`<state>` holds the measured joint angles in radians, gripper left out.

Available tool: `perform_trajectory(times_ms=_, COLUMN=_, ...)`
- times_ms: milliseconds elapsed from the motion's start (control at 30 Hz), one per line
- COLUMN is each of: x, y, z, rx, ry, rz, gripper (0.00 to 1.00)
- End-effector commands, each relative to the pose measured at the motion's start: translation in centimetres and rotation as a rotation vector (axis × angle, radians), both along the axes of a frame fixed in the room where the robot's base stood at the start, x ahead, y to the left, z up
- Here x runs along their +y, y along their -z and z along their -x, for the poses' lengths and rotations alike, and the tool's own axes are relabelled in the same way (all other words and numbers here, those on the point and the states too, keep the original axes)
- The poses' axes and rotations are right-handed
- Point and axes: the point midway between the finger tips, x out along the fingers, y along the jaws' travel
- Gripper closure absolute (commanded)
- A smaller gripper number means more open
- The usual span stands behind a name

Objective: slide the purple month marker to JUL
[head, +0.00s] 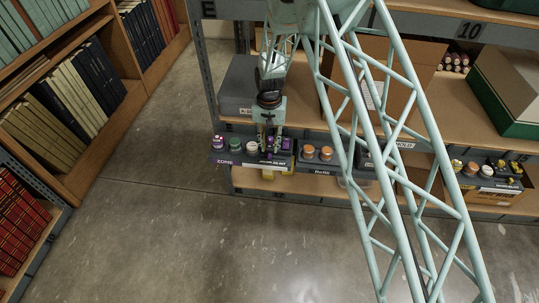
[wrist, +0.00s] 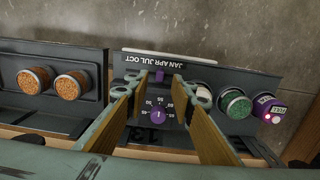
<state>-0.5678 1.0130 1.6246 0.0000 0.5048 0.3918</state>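The purple month marker (wrist: 160,75) is a small block on a dark panel (wrist: 215,75), by the row of labels JAN, APR, JUL, OCT (wrist: 150,57) in the wrist view. It sits near the middle of the row; I cannot tell exactly which label it lines up with. A purple round dial (wrist: 158,115) with numbers lies below it in that picture. My gripper (wrist: 160,94) is open, one finger on each side of the dial and marker, with nothing visibly held. In the head view my gripper (head: 268,148) points down at the panel and partly hides it.
White, green and purple caps (wrist: 236,104) stand beside the right finger in the wrist view. Another holder (wrist: 55,80) with orange-brown caps is to the left. Shelving and a grey box (head: 238,85) stand behind the panel in the head view. The floor (head: 180,220) in front is clear.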

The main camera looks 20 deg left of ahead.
Motion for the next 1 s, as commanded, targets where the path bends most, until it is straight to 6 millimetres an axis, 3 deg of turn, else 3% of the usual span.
perform_trajectory(times_ms=200, x=0.0, y=2.9, z=0.0, rx=0.001, ry=0.000, rz=0.000, gripper=0.77)
perform_trajectory(times_ms=433, x=0.0, y=4.9, z=0.0, rx=-0.001, ry=0.000, rz=0.000, gripper=0.77)
perform_trajectory(times_ms=933, x=0.0, y=5.7, z=0.0, rx=-0.001, ry=0.000, rz=0.000, gripper=0.77)
perform_trajectory(times_ms=1000, x=0.0, y=5.7, z=0.0, rx=-0.001, ry=0.000, rz=0.000, gripper=0.82)
